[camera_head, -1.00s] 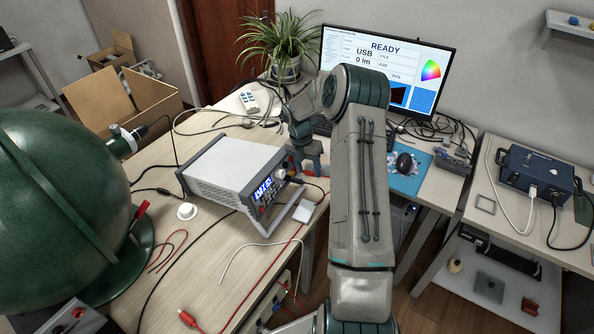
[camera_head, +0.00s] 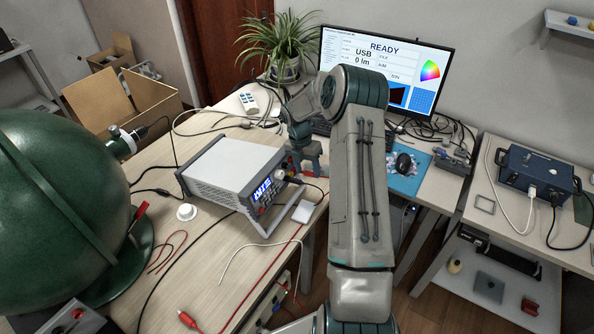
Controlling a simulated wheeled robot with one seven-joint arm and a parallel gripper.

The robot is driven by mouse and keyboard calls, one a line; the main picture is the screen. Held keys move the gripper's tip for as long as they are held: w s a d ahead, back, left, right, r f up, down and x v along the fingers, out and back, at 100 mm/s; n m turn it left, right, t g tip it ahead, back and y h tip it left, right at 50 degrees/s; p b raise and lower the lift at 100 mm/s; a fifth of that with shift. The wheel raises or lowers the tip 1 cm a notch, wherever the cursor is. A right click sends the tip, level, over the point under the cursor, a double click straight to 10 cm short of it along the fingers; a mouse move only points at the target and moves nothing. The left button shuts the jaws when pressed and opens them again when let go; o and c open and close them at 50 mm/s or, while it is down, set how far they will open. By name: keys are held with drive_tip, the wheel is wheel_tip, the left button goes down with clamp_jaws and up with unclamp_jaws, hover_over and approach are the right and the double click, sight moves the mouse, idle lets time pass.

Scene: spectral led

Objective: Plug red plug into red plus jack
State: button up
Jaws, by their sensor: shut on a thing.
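The white-and-grey power supply (camera_head: 232,166) stands on the wooden desk, its lit blue display and front panel facing lower right. My gripper (camera_head: 297,177) is shut, close to the upper right end of that panel. What it grips is too small and covered to see clearly; a red lead (camera_head: 318,206) runs from the desk edge up to it, so I take it as the red plug. The red plus jack cannot be made out behind my fingers, nor whether plug and jack touch. Another red connector (camera_head: 187,318) lies at the desk's lower left.
A large green sphere (camera_head: 55,210) fills the left. A white square piece (camera_head: 303,211) and loose cables lie in front of the power supply. The monitor (camera_head: 385,65), plant (camera_head: 283,45) and mouse (camera_head: 404,162) are behind and right.

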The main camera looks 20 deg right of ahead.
drive_tip(key=shift+a, duration=0.2)
idle(0.9)
drive_tip(key=shift+s+d, duration=0.1)
drive_tip(key=shift+d, duration=0.25)
drive_tip(key=shift+s+a, duration=0.1)
idle(0.5)
drive_tip(key=shift+w+a+p, duration=0.1)
drive_tip(key=shift+w+p, duration=0.1)
drive_tip(key=shift+p, duration=0.1)
idle(0.6)
drive_tip(key=shift+s+d+r, duration=0.1)
drive_tip(key=shift+s+d, duration=0.25)
drive_tip(key=shift+s, duration=0.15)
drive_tip(key=shift+p, duration=0.3)
idle(0.9)
drive_tip(key=shift+w, duration=0.1)
idle(0.5)
